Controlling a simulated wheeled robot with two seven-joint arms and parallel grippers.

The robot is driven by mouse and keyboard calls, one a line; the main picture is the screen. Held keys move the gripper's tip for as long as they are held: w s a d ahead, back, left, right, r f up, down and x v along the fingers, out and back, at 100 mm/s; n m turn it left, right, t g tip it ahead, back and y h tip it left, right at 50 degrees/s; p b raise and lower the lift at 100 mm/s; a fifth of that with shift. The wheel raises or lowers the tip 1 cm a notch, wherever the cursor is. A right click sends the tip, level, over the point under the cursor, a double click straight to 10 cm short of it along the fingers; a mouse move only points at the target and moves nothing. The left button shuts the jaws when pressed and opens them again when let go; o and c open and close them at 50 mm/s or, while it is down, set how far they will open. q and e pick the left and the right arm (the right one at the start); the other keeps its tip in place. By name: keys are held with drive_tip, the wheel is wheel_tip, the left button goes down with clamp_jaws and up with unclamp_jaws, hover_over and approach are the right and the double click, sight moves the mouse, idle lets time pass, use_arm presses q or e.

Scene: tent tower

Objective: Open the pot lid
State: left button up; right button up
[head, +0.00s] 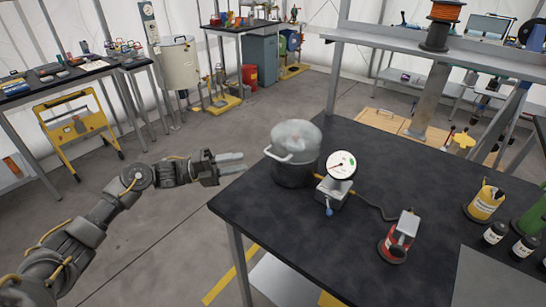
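The pot (295,174) is a dark cylinder standing near the left corner of the black table. Its lid (297,134) is a cloudy, see-through dome on top of the pot. A pale bar handle (278,157) sticks out at the left front of the rim; I cannot tell whether it belongs to lid or pot. My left gripper (243,162) is left of the pot, just off the table's edge, with its fingers pointing right toward the handle. The two fingers are apart with nothing between them, and they do not touch the pot. My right gripper is not in view.
A gauge (341,165) on a grey block stands close on the pot's right, with a cable to a red device (398,240). Bottles and a yellow container (484,204) stand at the right. The black table's (290,240) front left is clear.

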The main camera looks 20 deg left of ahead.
sight(273, 156)
use_arm(q)
drive_tip(key=p+x, duration=0.3)
drive_tip(key=x, duration=0.6)
drive_tip(key=shift+w+d+r+p, duration=0.1)
drive_tip(key=shift+w+d+p, duration=0.1)
drive_tip(key=shift+p, duration=0.15)
drive_tip(key=shift+w+d, duration=0.25)
drive_tip(key=shift+d, duration=0.35)
drive_tip(key=shift+c, duration=0.3)
clamp_jaws()
